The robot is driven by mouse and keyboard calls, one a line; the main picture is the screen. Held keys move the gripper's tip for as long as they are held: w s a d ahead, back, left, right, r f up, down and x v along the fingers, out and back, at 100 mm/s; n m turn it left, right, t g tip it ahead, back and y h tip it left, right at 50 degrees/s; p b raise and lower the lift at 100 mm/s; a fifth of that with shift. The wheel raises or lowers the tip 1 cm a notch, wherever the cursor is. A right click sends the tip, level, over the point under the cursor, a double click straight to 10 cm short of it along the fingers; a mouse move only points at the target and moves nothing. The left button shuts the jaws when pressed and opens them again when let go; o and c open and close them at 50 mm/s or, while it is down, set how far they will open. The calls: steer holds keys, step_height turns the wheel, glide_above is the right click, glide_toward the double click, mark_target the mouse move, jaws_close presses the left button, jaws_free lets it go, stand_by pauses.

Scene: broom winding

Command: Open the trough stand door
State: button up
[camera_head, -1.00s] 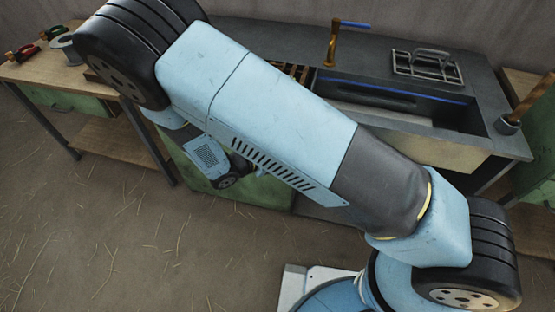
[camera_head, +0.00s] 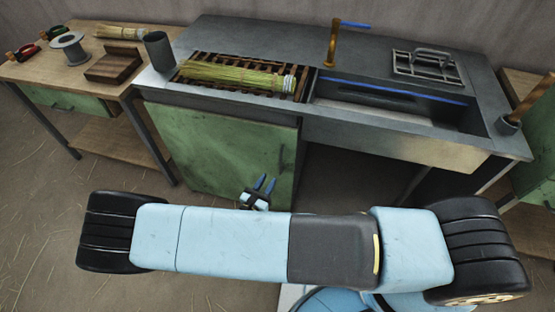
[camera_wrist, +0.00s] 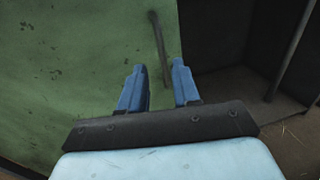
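The trough stand door (camera_head: 215,150) is a worn green panel under the left part of the grey trough stand (camera_head: 240,105). It looks shut. Its dark bar handle (camera_head: 281,158) runs up and down near the door's right edge. In the wrist view the door (camera_wrist: 80,60) fills the left side, and the handle (camera_wrist: 159,48) lies beyond the fingertips, roughly between them. My gripper (camera_head: 265,184) is low in front of the door's right part, with its blue fingers apart. In the wrist view my gripper (camera_wrist: 160,72) is open and empty, apart from the handle.
A broom head of straw (camera_head: 235,76) lies on the slatted rack. The sink basin (camera_head: 395,102) with a brass tap (camera_head: 331,45) is to the right, above an open dark space. A wooden table (camera_head: 75,75) stands at left. The floor (camera_head: 50,210) in front is clear.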

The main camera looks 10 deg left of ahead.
mark_target(280, 161)
steer(key=x, duration=1.1)
steer(key=shift+w, duration=0.15)
jaws_close()
